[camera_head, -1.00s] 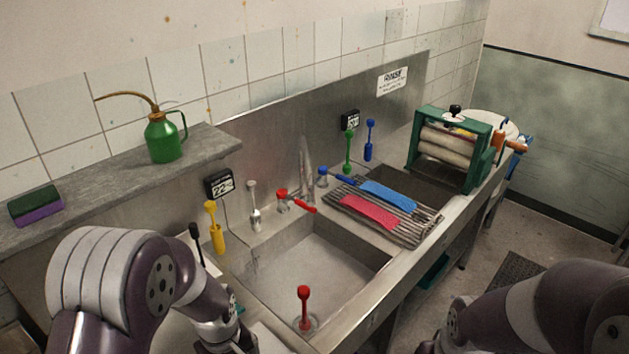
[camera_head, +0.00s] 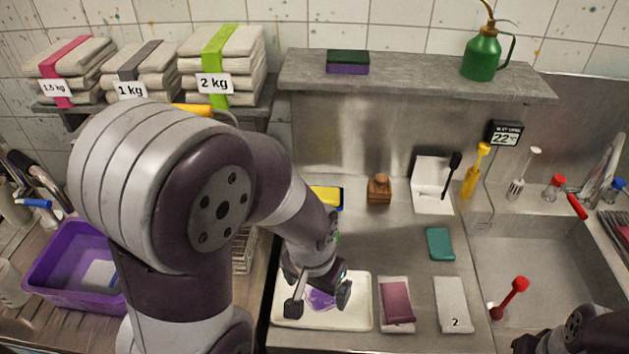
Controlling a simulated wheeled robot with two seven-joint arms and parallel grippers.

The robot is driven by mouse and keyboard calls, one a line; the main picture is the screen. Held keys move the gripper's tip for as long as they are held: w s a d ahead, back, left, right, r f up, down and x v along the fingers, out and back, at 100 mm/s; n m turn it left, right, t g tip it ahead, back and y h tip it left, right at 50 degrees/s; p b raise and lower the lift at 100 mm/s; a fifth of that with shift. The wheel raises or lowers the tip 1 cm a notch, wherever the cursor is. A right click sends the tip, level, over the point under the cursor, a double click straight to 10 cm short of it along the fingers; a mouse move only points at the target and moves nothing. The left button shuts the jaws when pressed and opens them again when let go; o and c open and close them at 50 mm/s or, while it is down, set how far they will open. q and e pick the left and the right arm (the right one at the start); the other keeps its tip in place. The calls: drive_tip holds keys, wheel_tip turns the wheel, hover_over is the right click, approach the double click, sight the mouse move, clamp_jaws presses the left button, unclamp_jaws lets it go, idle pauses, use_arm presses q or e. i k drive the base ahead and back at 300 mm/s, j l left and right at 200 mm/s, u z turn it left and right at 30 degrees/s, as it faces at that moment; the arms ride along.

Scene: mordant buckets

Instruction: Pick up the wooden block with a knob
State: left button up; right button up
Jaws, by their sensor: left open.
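The wooden block with a knob (camera_head: 379,191) is small and brown, with a rounded knob on top. It stands upright on the steel counter near the back wall, below the grey shelf. My left gripper (camera_head: 318,301) is open, fingers down, over the white tray (camera_head: 361,322) with a purple patch in it. It is in front and to the left of the block, well apart from it. The block is fully visible. Part of my right arm shows at the bottom right corner; whether its dark end is the gripper's fingers is unclear.
A yellow and blue item (camera_head: 327,197) lies left of the block, and a white holder with a black-handled tool (camera_head: 433,200) stands right of it. A teal pad (camera_head: 440,243) lies nearer. The sink (camera_head: 540,262) is at right. The counter just before the block is clear.

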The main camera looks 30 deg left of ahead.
sight(379, 191)
drive_tip(key=u, duration=0.55)
drive_tip(key=i+l+z, duration=0.1)
drive_tip(key=l, duration=0.3)
drive_tip(key=i+l, duration=0.15)
drive_tip(key=l, duration=0.25)
drive_tip(key=i+l+z, duration=0.15)
drive_tip(key=l, duration=0.2)
